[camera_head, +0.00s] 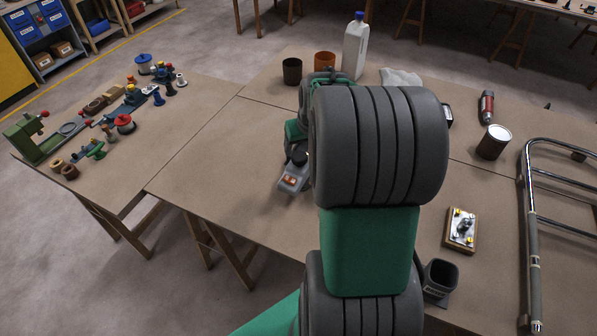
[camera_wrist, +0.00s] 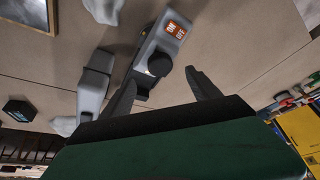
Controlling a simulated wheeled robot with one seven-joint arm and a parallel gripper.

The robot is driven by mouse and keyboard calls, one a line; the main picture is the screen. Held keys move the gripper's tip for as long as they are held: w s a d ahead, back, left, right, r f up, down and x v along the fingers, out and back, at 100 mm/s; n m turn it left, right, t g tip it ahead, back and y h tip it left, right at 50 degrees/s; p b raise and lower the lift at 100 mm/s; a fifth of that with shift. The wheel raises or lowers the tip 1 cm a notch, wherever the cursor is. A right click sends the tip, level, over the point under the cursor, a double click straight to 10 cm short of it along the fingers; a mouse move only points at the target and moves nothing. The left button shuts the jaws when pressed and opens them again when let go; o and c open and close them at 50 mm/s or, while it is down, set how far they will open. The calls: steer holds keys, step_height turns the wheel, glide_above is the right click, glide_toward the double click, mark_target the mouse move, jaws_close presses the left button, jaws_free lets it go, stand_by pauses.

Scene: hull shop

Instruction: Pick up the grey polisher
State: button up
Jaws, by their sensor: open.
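The grey polisher (camera_head: 291,182) lies on the brown-covered table, left of my arm in the head view. It has an orange switch panel and a dark round knob. In the wrist view the polisher (camera_wrist: 147,48) extends upward from between my two dark fingers, its orange ON/OFF label near the top. My gripper (camera_wrist: 160,80) is open, with one finger at the polisher's left side and the other apart to its right. I cannot tell whether the left finger touches it. In the head view my arm hides most of the gripper.
A pale grey object (camera_wrist: 93,85) lies left of the fingers in the wrist view. Cups (camera_head: 325,62) and a white bottle (camera_head: 355,50) stand behind my arm. A can (camera_head: 493,142), a grey bin (camera_head: 440,277) and a metal rail frame (camera_head: 533,230) are at right.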

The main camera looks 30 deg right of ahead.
mark_target(299, 155)
steer(key=p+x, duration=0.2)
steer(key=x, duration=0.5)
steer(key=shift+w+f, duration=0.1)
steer(key=shift+w, duration=0.1)
steer(key=shift+c, duration=0.5)
jaws_close()
steer(key=shift+w+d, duration=0.1)
